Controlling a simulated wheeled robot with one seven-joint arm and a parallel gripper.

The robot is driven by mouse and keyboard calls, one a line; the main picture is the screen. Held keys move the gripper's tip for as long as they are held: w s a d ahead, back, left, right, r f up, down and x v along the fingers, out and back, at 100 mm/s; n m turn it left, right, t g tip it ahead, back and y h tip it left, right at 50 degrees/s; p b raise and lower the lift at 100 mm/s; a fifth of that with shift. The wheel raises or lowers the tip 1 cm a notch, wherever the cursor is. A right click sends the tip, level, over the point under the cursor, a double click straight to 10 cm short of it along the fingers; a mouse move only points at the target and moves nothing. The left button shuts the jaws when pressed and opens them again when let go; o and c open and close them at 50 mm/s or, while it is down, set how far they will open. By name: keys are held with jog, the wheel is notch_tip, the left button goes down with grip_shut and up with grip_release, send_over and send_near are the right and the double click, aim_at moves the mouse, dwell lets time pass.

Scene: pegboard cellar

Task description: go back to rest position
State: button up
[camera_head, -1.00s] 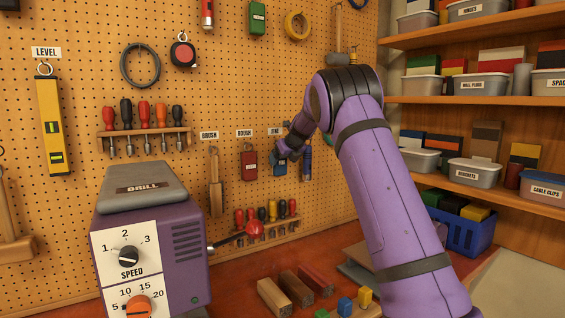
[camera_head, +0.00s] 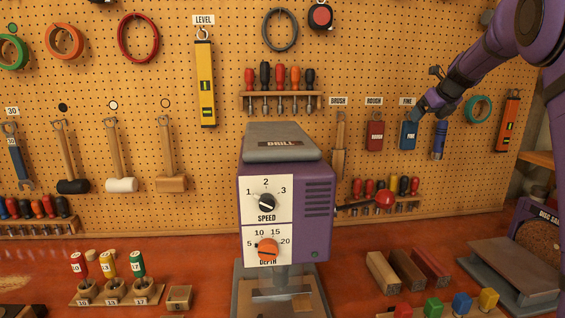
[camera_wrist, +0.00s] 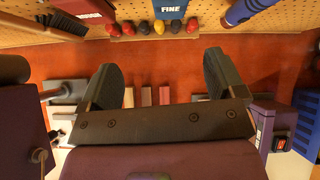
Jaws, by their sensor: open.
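My purple arm reaches in from the upper right in the head view. My gripper (camera_head: 422,112) is close to the pegboard, in front of or beside the top of the blue FINE block (camera_head: 409,136); whether it touches cannot be told. In the wrist view, my gripper (camera_wrist: 160,74) has its two dark fingers wide apart with nothing held between them. The blue FINE block (camera_wrist: 171,9) shows at the top edge there, beyond the fingertips.
The purple drill machine (camera_head: 285,205) stands on the red bench at centre. A red ROUGH block (camera_head: 375,133) and a blue-handled tool (camera_head: 439,140) hang beside the FINE block. Wooden bars (camera_head: 407,270), coloured pieces (camera_head: 461,303) and a disc sander (camera_head: 540,240) lie right.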

jog(key=s+a+r+n+g, duration=0.1)
jog(key=s+a+n, duration=0.45)
jog(key=s, duration=0.25)
jog(key=s+a+r+n+y, duration=0.1)
jog(key=s+a+n, duration=0.4)
jog(key=s, duration=0.4)
jog(key=s+a+r+n+g, duration=0.1)
jog(key=s+a+r+n, duration=0.1)
jog(key=s+a+n, duration=0.4)
jog(key=s+a+f+n, duration=0.1)
jog(key=s+f+n, duration=0.2)
jog(key=s+n, duration=0.3)
jog(key=s+a+f+n+g+h, duration=0.1)
jog(key=s+f+n, duration=0.3)
jog(key=s, duration=0.8)
jog(key=s+a+f+n, duration=0.2)
jog(key=s+f+n, duration=0.1)
jog(key=s+n, duration=0.4)
jog(key=shift+s+a+f+n, duration=0.25)
jog(key=shift+s+f+n, duration=0.1)
jog(key=shift+s, duration=0.55)
